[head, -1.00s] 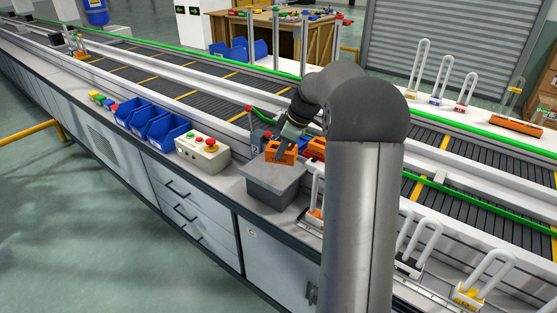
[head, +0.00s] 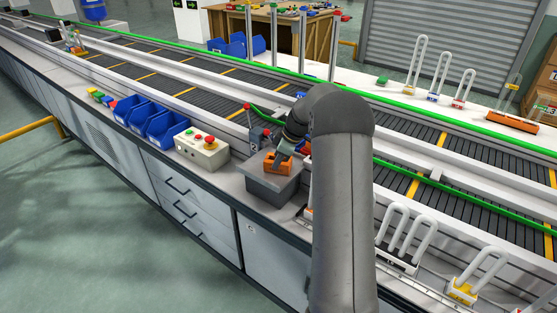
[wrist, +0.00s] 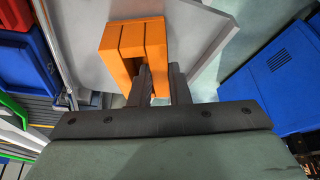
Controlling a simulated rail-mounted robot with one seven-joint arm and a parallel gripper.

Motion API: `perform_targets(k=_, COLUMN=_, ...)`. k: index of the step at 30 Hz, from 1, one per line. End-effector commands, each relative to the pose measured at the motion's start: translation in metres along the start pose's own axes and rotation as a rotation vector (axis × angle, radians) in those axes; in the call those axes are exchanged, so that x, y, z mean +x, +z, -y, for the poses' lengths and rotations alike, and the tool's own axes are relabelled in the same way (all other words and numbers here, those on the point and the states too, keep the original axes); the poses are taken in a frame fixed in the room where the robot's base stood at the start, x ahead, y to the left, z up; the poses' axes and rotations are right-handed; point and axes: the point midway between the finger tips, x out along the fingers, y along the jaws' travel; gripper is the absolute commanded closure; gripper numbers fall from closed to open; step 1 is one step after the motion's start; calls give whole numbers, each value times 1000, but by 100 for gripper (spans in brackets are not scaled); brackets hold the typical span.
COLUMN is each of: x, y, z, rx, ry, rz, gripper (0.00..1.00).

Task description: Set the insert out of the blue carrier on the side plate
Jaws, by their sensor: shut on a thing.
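My gripper (head: 284,155) is shut on an orange slotted insert (head: 278,165). In the wrist view the two fingers (wrist: 161,88) grip the orange insert (wrist: 133,45) at its near side. The insert is over the grey side plate (head: 268,189), which also shows behind it in the wrist view (wrist: 205,50). I cannot tell whether the insert touches the plate. A small blue part, possibly the blue carrier (head: 305,147), shows just right of my gripper, mostly hidden by my arm.
A control box (head: 203,150) with red and green buttons stands left of the plate. Blue bins (head: 150,120) stand farther left. The conveyor (head: 190,80) runs behind. White looped handles (head: 400,232) stand at the right. The plate sits near the counter's front edge.

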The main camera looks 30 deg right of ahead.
Motion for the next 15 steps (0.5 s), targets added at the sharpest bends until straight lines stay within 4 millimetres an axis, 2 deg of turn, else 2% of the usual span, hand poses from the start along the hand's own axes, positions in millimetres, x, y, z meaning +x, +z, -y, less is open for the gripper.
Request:
perform_targets(k=4, x=4, y=2, z=0, rx=0, ry=1, rz=0, gripper=100)
perform_targets(k=5, x=3, y=2, z=0, rx=0, ry=0, rz=0, gripper=78)
perform_targets(k=6, x=3, y=1, z=0, rx=0, ry=0, rz=0, gripper=67)
perform_targets(k=7, x=3, y=1, z=0, rx=0, ry=0, rz=0, gripper=62)
perform_targets(k=15, x=2, y=1, z=0, rx=0, ry=0, rz=0, gripper=62)
